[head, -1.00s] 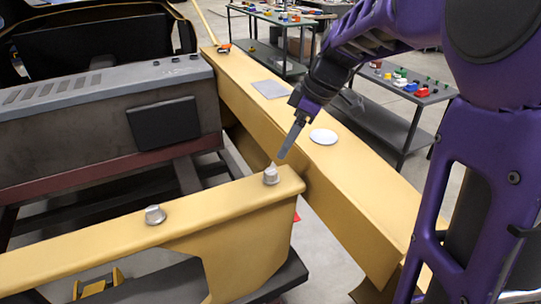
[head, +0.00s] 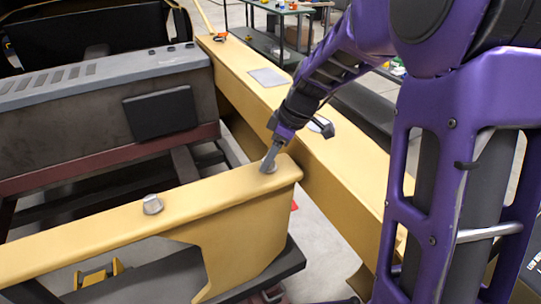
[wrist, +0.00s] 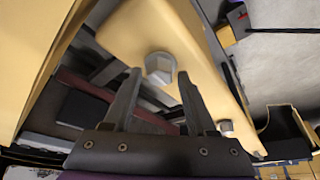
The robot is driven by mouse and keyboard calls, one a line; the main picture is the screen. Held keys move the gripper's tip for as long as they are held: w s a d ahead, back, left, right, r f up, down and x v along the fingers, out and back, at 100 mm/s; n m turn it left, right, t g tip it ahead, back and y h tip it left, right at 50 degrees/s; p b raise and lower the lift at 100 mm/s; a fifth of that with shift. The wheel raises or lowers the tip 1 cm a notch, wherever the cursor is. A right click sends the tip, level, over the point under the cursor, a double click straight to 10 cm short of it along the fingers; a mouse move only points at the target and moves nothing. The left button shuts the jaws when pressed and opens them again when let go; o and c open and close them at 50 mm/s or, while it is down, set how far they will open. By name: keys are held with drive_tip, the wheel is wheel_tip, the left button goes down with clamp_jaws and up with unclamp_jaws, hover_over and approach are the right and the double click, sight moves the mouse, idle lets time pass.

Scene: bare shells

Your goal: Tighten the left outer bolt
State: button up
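Two grey hex-headed bolts stand on the yellow crossbeam (head: 85,232). One bolt (head: 153,204) is at the middle of the beam. The other bolt, at the beam's right end, is mostly hidden behind my gripper (head: 268,164) in the head view. In the wrist view, a large hex bolt head (wrist: 160,67) shows between and just ahead of my open fingertips. The fingers stand apart on either side of it, with gaps visible. Another bolt (wrist: 226,126) lies farther off to the right of the fingers.
A long yellow rail (head: 240,72) runs along the right, with a grey plate (head: 268,76) on it. A grey machine block (head: 95,110) stands behind the crossbeam. Work tables (head: 262,42) with small parts are at the back. Space above the crossbeam's left part is clear.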

clamp_jaws()
